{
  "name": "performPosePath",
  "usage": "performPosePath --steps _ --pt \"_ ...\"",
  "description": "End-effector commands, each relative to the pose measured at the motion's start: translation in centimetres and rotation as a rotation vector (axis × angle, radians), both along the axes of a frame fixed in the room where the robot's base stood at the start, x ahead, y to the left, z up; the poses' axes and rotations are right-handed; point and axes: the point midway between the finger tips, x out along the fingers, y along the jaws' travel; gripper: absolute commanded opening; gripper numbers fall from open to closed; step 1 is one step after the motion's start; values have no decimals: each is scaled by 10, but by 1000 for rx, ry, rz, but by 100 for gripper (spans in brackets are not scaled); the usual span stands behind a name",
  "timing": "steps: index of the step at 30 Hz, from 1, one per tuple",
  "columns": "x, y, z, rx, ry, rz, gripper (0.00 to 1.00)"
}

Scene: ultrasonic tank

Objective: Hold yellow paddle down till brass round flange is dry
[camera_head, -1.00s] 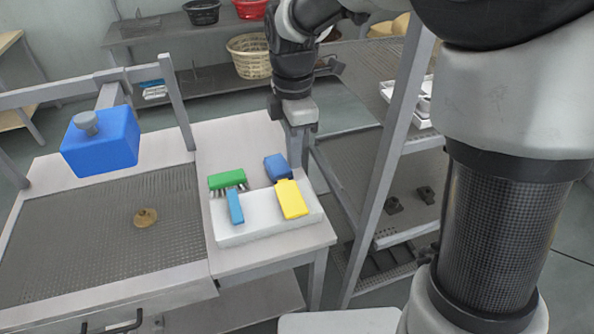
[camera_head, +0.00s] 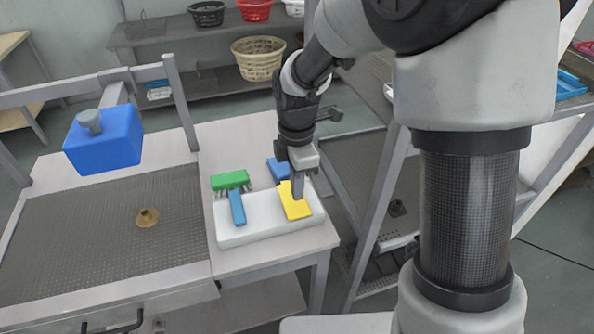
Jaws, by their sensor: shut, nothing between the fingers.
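The yellow paddle (camera_head: 293,207) lies at the right end of a white block (camera_head: 262,229) on the side table. My gripper (camera_head: 299,196) points down with its fingers together and empty. Its tips are over the paddle's upper right part and look to be at or just above its surface; I cannot tell whether they touch it. The brass round flange (camera_head: 147,217) lies on the perforated grey tray (camera_head: 90,230) to the left, under and right of a hanging blue box (camera_head: 103,141). Whether the flange is wet or dry is too small to see.
A grey frame upright (camera_head: 383,190) stands right of the table. Baskets (camera_head: 258,58) sit on the back shelf.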

Motion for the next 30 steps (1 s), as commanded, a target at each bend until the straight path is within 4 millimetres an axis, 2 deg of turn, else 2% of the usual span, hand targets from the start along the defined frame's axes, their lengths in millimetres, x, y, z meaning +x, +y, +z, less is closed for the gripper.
performPosePath --steps 1,6,12,21,25,30 --pt "-1 0 -11 -1 4 1 0" --pt "-1 0 -32 -1 2 1 0" --pt "0 0 -41 0 0 0 0" --pt "0 0 -42 0 0 0 0" --pt "-7 -3 -58 5 -16 -1 0" --pt "-12 -4 -69 26 -93 -1 0"
